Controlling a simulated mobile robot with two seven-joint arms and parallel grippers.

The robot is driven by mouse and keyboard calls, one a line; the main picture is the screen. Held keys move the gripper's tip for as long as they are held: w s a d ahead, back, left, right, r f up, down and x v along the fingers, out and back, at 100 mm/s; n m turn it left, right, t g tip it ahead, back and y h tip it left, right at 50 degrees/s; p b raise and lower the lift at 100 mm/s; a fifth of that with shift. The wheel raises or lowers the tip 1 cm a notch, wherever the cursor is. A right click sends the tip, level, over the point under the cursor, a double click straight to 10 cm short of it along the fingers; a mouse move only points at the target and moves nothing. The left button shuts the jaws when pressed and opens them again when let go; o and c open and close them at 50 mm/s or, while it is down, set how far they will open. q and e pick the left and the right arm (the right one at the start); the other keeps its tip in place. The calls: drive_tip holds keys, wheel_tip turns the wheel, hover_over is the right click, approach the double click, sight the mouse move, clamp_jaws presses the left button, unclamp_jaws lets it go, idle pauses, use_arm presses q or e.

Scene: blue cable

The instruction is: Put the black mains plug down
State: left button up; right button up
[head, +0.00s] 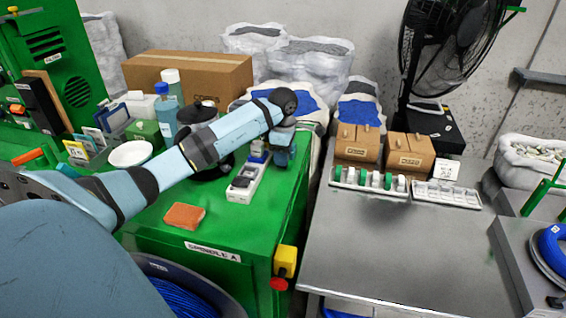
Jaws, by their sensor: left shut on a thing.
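My left arm reaches across the green bench top. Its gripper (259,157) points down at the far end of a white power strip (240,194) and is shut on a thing. I take that thing to be the black mains plug, but it is too small and too covered by the gripper to make out clearly. A dark grey block (241,182) sits on the nearer part of the strip. I cannot tell whether the held plug touches the strip. My right gripper is not in view.
An orange-brown block (184,216) lies in front of the strip. A white bowl (130,154), bottles (166,110) and a cardboard box (190,76) stand behind. The grey table (385,250) on the right is clear in front, with white trays (447,193) at its back.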

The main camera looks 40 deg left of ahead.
use_arm(q)
drive_tip(key=shift+f, duration=1.65)
drive_tip(key=shift+f, duration=0.2)
drive_tip(key=o, duration=1.1)
drive_tip(key=shift+r, duration=0.25)
wheel_tip(320, 180, up, 11)
drive_tip(key=shift+r+b, duration=0.1)
drive_tip(key=shift+b, duration=0.4)
drive_tip(key=shift+r, duration=0.4)
drive_tip(key=shift+s+f, duration=0.1)
